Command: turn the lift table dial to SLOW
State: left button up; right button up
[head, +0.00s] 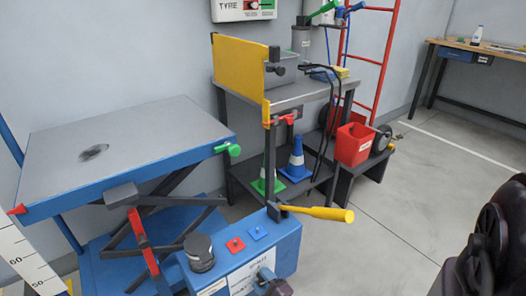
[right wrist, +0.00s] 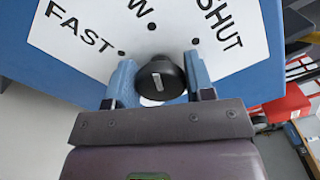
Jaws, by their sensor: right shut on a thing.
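The lift table (head: 130,125) stands at the left in the head view, with a blue control box (head: 285,240) at its lower right. In the right wrist view the black dial (right wrist: 160,82) sits on a white label plate (right wrist: 90,25) reading FAST, a partly hidden word ending in W, and SHUT. The dial's white mark points up and slightly left, roughly towards the dot under the W word. My right gripper (right wrist: 160,90) is shut on the dial, one blue finger on each side. It also shows at the box front in the head view (head: 266,277). My left gripper is not in view.
Behind stand a workbench (head: 290,95), cones and a red bin (head: 353,144). Floor at the right is clear.

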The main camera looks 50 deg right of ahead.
jog(key=o, duration=0.9)
jog(key=shift+s, duration=0.1)
pick_arm(q)
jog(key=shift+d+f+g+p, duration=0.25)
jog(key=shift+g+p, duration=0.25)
jog(key=shift+p, duration=0.4)
pick_arm(e)
jog(key=v, duration=1)
jog(key=shift+s, duration=0.4)
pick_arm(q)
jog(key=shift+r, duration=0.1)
